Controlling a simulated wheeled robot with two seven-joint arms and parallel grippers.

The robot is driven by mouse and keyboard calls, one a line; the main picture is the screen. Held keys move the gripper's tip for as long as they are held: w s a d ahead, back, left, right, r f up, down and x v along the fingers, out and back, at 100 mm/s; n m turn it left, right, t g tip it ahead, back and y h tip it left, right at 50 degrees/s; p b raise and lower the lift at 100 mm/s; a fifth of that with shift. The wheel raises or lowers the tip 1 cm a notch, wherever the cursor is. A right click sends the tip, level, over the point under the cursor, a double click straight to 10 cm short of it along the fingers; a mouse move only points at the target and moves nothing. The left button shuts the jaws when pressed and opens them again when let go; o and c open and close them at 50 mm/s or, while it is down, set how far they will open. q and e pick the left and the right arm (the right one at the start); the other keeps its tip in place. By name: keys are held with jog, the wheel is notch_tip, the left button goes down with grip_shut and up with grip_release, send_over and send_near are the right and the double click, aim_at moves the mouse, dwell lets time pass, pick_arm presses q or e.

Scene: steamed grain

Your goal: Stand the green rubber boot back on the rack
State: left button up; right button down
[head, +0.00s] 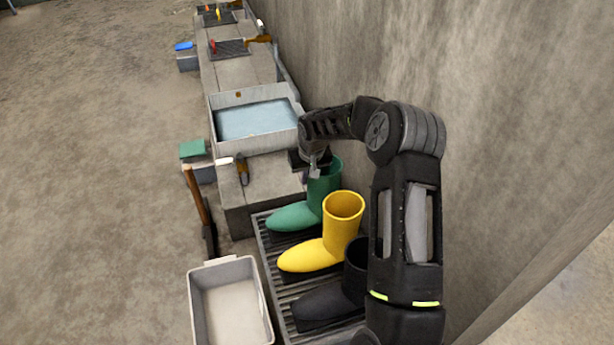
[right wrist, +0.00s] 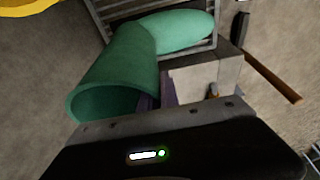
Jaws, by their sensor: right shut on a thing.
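The green rubber boot (head: 293,217) is upright at the far end of the slatted rack (head: 262,235), toe to the left. Its sole appears at the rack slats, though I cannot tell whether it bears fully on them. My right gripper (head: 316,172) is shut on the boot's upper shaft, near the rim. In the right wrist view the boot (right wrist: 120,75) shows its open top close to the gripper (right wrist: 155,100), with its foot over the rack bars (right wrist: 100,22). My left gripper is not in view.
A yellow boot (head: 322,248) and a black boot (head: 325,302) stand nearer on the rack. A grey bin (head: 232,300) is left of the rack. A stone bench (head: 262,180) with a water basin (head: 256,120) lies beyond. A wooden-handled tool (head: 198,205) leans there. The wall (head: 490,100) is close on the right.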

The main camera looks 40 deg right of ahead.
jog(key=shift+f, duration=0.15)
jog(key=c, duration=1.5)
grip_release()
jog(key=shift+f, duration=0.1)
jog(key=p+v, duration=0.2)
jog(key=v, duration=0.6)
jog(key=shift+p, duration=0.3)
